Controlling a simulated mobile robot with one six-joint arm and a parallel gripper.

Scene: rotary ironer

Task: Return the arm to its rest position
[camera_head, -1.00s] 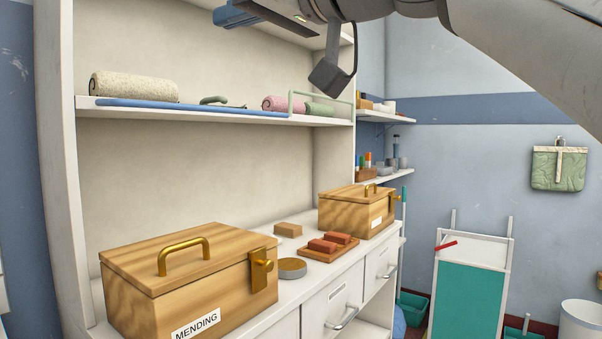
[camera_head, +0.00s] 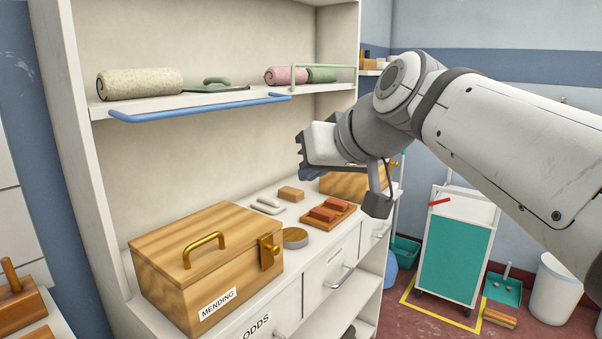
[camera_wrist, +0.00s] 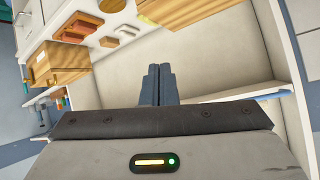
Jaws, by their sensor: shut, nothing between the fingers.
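My arm (camera_head: 500,135) reaches in from the right in the head view, bent at the elbow. My gripper (camera_head: 310,174) hangs in front of the cabinet, above the counter and below the upper shelf, partly hidden by my own wrist. In the wrist view, my gripper (camera_wrist: 159,84) has its two blue-grey fingers together with nothing between them. It looks apart from the shelf and the boxes. No marker of the rest position shows.
The wooden MENDING box (camera_head: 205,262) stands on the counter at left. A second wooden box (camera_head: 352,184) is partly hidden behind my arm. Red blocks on a tray (camera_head: 343,219) lie between. The upper shelf (camera_head: 190,103) has a blue rail (camera_head: 200,113). A teal-panelled cart (camera_head: 455,262) stands right.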

